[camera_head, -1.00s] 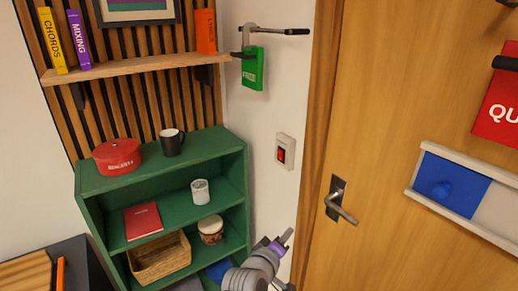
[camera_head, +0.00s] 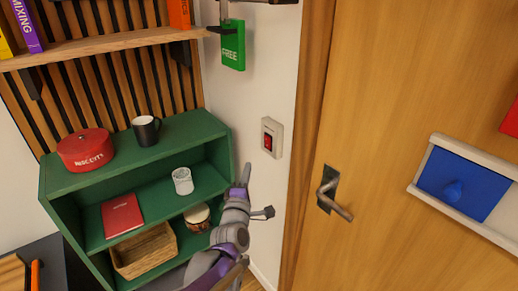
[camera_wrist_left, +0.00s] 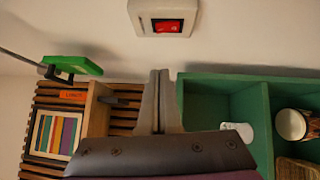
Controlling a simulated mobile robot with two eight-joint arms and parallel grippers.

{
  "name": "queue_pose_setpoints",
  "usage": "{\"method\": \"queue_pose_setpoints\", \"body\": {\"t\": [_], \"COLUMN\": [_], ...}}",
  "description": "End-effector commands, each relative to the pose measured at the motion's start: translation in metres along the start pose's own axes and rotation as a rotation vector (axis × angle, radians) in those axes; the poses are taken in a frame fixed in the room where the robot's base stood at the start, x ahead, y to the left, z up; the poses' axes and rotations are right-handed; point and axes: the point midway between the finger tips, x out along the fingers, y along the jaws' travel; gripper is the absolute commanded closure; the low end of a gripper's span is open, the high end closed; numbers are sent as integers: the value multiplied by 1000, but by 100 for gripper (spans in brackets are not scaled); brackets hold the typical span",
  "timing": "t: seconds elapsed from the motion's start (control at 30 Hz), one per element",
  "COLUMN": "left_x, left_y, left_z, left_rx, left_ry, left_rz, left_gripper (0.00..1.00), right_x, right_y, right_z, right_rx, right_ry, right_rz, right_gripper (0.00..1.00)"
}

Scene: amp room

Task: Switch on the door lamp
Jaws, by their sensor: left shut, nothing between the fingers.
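A white wall switch (camera_head: 271,138) with a red rocker sits on the wall between the green shelf and the door. It also shows at the top of the left wrist view (camera_wrist_left: 165,26). I cannot tell from the rocker whether it is on or off. My left gripper (camera_head: 246,170) is shut and empty, its fingers pointing up, below and slightly left of the switch in the head view. In the left wrist view the closed fingers (camera_wrist_left: 160,76) point toward the switch, with a gap between. No lamp can be clearly made out. My right gripper is not in view.
The green shelf (camera_head: 49,195) stands left of my gripper, holding a red tin (camera_head: 86,150), a dark mug (camera_head: 146,130) and a basket (camera_head: 145,252). The door (camera_head: 375,100) has a metal handle (camera_head: 332,195) to the right. A green "FREE" sign (camera_head: 232,45) hangs above.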

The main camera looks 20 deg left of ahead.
Motion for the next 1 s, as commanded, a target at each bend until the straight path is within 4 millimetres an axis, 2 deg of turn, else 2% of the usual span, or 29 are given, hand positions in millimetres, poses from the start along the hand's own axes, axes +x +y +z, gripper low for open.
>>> {"method": "queue_pose_setpoints", "body": {"t": [0.17,0.57,0.73,1.0], "left_x": [19,102,118,127], "left_y": [1,3,0,0], "left_z": [0,0,20,28], "left_rx": [0,1,0,2], "left_ry": [1,0,-2,-1], "left_rz": [1,1,0,0], "left_gripper": [100,100,100,100], "right_x": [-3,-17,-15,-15], "right_y": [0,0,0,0], "right_z": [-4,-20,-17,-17], "right_rx": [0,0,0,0], "right_ry": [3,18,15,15], "right_rz": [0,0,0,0], "right_gripper": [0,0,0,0]}}
